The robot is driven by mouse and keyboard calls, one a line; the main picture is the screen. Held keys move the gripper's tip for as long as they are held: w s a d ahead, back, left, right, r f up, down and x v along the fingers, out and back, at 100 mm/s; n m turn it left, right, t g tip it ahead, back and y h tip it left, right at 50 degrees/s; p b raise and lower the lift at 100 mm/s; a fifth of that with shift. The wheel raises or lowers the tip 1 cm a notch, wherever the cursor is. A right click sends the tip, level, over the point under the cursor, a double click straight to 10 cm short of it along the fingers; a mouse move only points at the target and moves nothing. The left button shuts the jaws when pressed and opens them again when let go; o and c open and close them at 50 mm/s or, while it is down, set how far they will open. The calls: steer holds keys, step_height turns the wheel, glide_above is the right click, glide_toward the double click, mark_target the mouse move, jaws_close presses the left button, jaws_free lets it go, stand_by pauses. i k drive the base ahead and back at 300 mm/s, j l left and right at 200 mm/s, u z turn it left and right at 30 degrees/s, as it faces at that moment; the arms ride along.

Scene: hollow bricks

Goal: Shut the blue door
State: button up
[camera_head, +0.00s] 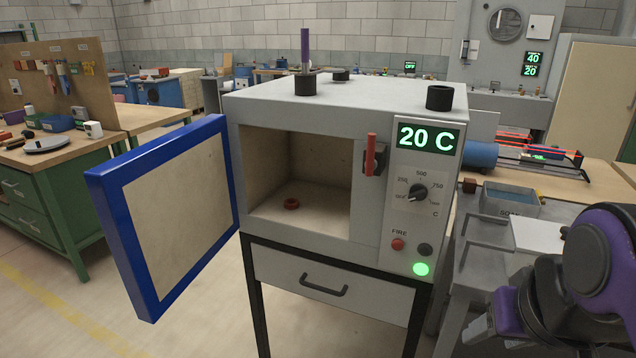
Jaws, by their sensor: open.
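The blue door (104,195) has a blue frame around a pale beige inner panel. It stands wide open, swung out to the left and toward me, hinged at the left edge of the grey kiln (370,215). A red latch handle (371,153) stands upright at the right of the opening. My gripper (482,328) is at the lower right, in front and to the right of the kiln, far from the door. It is open, partly hidden by my purple and black arm.
The kiln's panel reads 20 C (428,138), with a dial and a lit green lamp (421,269). A green workbench (45,215) stands behind the door at the left. A bench with trays (510,200) is at the right. Floor before the door is clear.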

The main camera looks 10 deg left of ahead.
mark_target(165, 205)
steer(key=j+z, duration=0.1)
steer(key=j, duration=0.75)
steer(key=k+j+z, duration=0.1)
steer(key=j, duration=0.75)
steer(key=j+z, duration=0.2)
steer(key=j, duration=1.55)
steer(key=k+z, duration=0.15)
steer(key=k+l+z, duration=0.3)
steer(key=k+l, duration=0.2)
steer(key=i+j+u, duration=0.45)
steer(key=j, duration=0.25)
